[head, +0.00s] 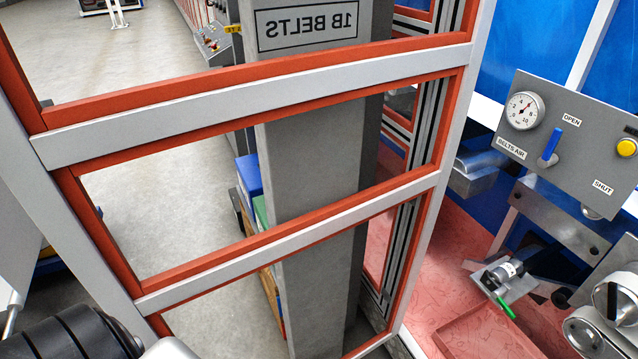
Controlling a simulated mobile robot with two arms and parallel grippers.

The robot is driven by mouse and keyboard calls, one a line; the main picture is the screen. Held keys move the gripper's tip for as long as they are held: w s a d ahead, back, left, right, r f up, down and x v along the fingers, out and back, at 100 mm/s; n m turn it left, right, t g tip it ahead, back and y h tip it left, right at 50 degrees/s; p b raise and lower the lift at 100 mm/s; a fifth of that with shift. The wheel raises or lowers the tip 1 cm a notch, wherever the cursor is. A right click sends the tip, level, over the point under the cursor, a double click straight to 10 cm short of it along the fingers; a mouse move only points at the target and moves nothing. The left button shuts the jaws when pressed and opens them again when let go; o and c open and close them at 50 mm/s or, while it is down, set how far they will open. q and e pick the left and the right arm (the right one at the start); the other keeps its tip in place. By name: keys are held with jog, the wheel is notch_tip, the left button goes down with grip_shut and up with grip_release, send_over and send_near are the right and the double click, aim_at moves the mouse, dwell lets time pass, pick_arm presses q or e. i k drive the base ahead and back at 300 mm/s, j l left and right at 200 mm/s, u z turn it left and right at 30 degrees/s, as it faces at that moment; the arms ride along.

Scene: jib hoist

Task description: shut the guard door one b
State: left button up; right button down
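The guard door (250,102) is a tall frame of light grey bars edged in red, with see-through panels. It crosses the left and middle of the head view, close to me. A plate (308,25) reading "1B BELTS" in mirror writing shows through its upper part. The door's right edge stands in front of the machine bay, which is in plain view to its right, so the door appears to stand open. Its lower end is cut off by the picture. A black ribbed part of mine is at the bottom left. Neither gripper can be made out.
A grey panel (575,105) at the right carries a gauge (522,110), a blue lever, a yellow button and OPEN and SHUT labels. A concrete pillar (315,190) and grey floor show through the door.

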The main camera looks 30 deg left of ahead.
aim_at(44, 153)
jog(key=k+j+z, duration=0.2)
jog(key=j, duration=0.3)
jog(key=k+j+z, duration=0.2)
jog(key=j, duration=0.25)
jog(key=k+j+z, duration=0.2)
jog(key=k+j, duration=0.15)
jog(key=j+z, duration=0.2)
jog(key=j, duration=0.35)
jog(key=j+z, duration=0.25)
jog(key=j, duration=0.25)
jog(key=k+j+z, duration=0.2)
jog(key=j, duration=0.35)
jog(key=j+z, duration=0.2)
jog(key=j, duration=0.3)
